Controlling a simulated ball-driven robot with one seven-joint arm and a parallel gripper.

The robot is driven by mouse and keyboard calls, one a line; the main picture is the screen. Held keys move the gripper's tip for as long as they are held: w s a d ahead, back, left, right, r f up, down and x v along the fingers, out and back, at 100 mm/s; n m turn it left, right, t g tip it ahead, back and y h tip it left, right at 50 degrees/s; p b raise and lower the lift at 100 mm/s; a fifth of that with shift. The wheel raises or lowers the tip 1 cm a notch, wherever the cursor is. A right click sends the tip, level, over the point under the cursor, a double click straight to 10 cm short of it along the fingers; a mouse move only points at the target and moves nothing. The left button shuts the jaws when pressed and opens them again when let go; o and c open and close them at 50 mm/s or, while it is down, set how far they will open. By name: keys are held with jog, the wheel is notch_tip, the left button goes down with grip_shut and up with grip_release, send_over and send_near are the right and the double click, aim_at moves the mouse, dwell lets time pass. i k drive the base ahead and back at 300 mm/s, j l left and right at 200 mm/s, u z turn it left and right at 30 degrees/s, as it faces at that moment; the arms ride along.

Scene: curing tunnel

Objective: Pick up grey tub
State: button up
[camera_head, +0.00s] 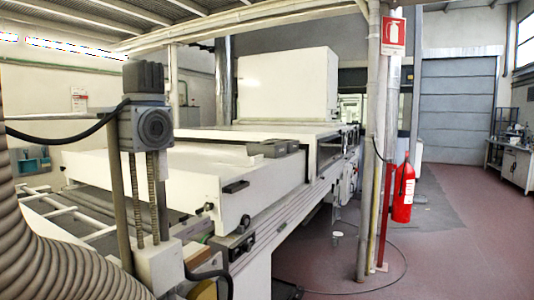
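A small pale round container (337,235) stands on the red floor, just left of the post and beside the machine's base. It is too small to tell for sure whether it is the grey tub. No other grey tub is clear in view. My gripper is not in view.
A long white machine (190,180) fills the left and middle. A grey motor (148,125) on posts and a thick ribbed hose (60,255) stand close at left. A pale post (372,150), red extinguisher (404,190) and floor cable (395,285) are at right. Open floor (465,235) lies beyond them.

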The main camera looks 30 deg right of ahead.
aim_at(269, 149)
jog(key=i+l+u, duration=0.1)
jog(key=l, duration=0.35)
jog(key=i+l, duration=0.3)
jog(key=l, duration=0.2)
jog(key=i+l+u, duration=0.15)
jog(key=l, duration=0.3)
jog(key=i+l+u, duration=0.1)
jog(key=l, duration=0.4)
jog(key=i+l, duration=0.2)
jog(key=l, duration=0.3)
jog(key=i+l+u, duration=0.15)
jog(key=l, duration=0.35)
jog(key=i+l, duration=0.1)
jog(key=l, duration=0.4)
jog(key=i+l+u, duration=0.15)
jog(key=l, duration=0.35)
